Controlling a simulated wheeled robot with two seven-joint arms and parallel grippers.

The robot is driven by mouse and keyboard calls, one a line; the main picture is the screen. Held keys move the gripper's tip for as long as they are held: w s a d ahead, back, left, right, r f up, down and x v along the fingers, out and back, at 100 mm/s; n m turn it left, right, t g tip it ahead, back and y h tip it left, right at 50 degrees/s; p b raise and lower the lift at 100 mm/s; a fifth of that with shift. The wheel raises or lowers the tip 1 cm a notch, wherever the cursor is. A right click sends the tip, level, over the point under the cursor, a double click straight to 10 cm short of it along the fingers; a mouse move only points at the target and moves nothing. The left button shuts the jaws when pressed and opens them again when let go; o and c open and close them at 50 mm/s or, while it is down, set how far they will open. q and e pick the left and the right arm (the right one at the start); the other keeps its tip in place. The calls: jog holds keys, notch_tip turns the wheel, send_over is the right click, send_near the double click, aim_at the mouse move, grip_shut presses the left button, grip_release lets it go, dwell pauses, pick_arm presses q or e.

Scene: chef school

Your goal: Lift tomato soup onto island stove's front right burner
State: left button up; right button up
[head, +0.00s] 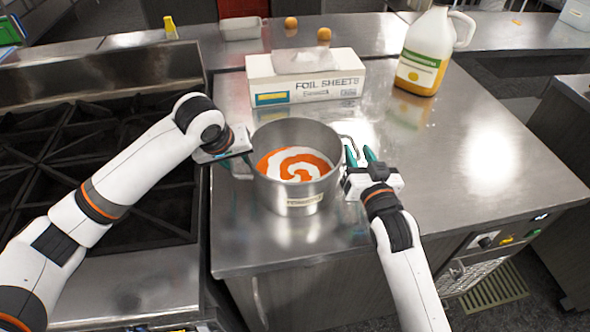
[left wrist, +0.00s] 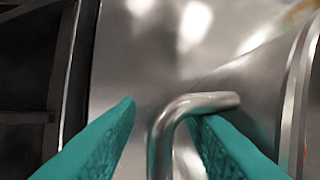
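The tomato soup is a steel pot (head: 297,203) with an orange and white swirl inside, standing upright on the steel counter. My left gripper (head: 240,162) is at the pot's left side. In the left wrist view, its teal fingers (left wrist: 165,112) are apart, with the bent left handle (left wrist: 190,103) between them, close to the right finger. My right gripper (head: 360,156) is at the pot's right side with its fingers apart near the right wire handle (head: 346,142). The black island stove (head: 150,215) lies left of the counter; my left arm partly covers its grates.
A foil sheets box (head: 307,83) stands just behind the pot. A jug (head: 424,52) with yellowish contents stands at the back right. Two orange fruits (head: 324,34) and a metal tray (head: 240,29) are farther back. The counter right of the pot is clear.

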pick_arm(q)
jog(key=shift+c, duration=0.2)
grip_shut()
pick_arm(e)
grip_shut()
dwell(0.9)
pick_arm(q)
jog(key=shift+w+r, duration=0.15)
pick_arm(e)
jog(key=shift+w+r, duration=0.1)
jog(key=shift+r, duration=0.05)
